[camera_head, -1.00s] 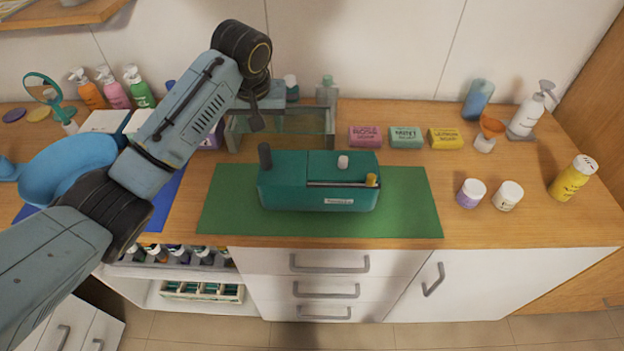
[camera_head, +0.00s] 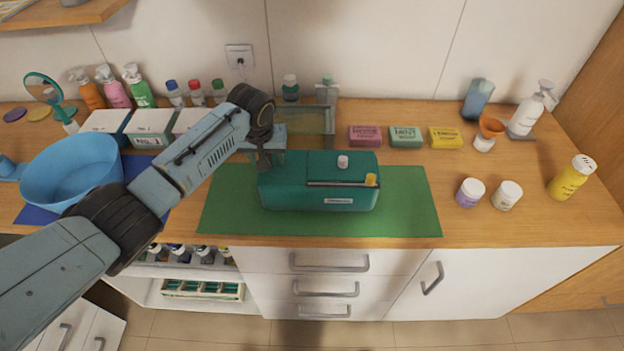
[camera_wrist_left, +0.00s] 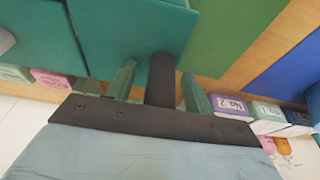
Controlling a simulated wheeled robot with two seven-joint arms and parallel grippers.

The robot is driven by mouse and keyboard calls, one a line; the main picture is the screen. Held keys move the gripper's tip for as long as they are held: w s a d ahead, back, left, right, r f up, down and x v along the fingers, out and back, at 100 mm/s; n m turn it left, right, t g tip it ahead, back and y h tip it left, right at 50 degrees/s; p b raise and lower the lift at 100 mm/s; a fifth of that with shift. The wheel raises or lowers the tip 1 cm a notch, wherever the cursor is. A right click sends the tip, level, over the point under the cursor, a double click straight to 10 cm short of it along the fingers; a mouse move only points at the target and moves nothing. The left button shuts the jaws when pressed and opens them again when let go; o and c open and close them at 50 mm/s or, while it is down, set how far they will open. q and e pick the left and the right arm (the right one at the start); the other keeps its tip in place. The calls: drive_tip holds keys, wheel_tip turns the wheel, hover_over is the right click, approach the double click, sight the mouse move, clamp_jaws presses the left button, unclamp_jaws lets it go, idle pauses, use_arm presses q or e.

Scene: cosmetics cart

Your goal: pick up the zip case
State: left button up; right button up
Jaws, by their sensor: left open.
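The zip case (camera_head: 325,190) is a teal box-like case on a green mat (camera_head: 410,205), with a small white knob and a yellow piece on top. A dark upright post at its left end is mostly hidden by my gripper in the head view; it shows in the wrist view (camera_wrist_left: 161,78). My left gripper (camera_head: 265,162) is at the case's left end, pointing down. In the wrist view its fingers (camera_wrist_left: 158,74) are open, one on each side of the post, with gaps visible. The case (camera_wrist_left: 130,35) also fills the upper wrist view. My right gripper is not in view.
A glass-like box (camera_head: 305,120) stands just behind the case. Three soap boxes (camera_head: 405,138) lie behind right, and two jars (camera_head: 471,193) stand to the right. A blue basin (camera_head: 70,172) and white-topped boxes (camera_head: 152,122) are at left. The mat's right part is clear.

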use_arm(q)
clamp_jaws()
idle(0.3)
drive_tip(key=shift+w+r, duration=0.1)
drive_tip(key=shift+r, duration=0.1)
wheel_tip(320, 180, up, 10)
drive_tip(key=shift+f, duration=0.1)
idle(0.4)
